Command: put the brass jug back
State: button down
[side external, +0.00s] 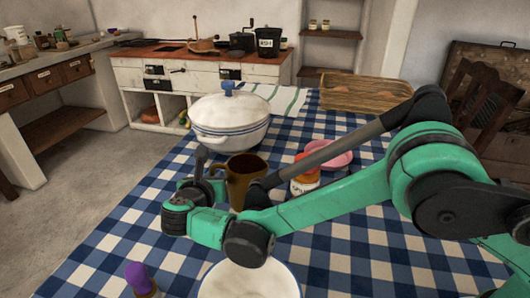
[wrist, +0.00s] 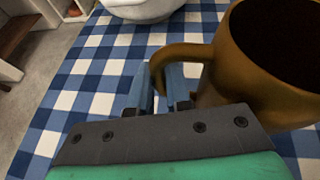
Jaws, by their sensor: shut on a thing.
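The brass jug (side external: 245,178) is a brown-gold, upright vessel on or just above the blue and white checked tablecloth; I cannot tell whether its base touches. It fills the right side of the wrist view (wrist: 262,82), with its dark open mouth facing up. Its handle (wrist: 180,52) curves to the left, between the two fingers of my gripper (wrist: 167,90). My gripper is shut on that handle. In the side view my gripper (side external: 206,172) is at the jug's left, and my arm hides part of the jug's lower right.
A white lidded pot (side external: 230,120) stands close behind the jug. An orange-topped jar (side external: 304,178) and a pink dish (side external: 332,155) are to its right. A white bowl (side external: 248,282) is in front, with a purple-topped item (side external: 140,278) to its left.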

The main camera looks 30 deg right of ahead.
jog(key=shift+f, duration=2.2)
jog(key=shift+f, duration=0.1)
jog(key=c, duration=0.8)
grip_release()
jog(key=shift+c, duration=0.2)
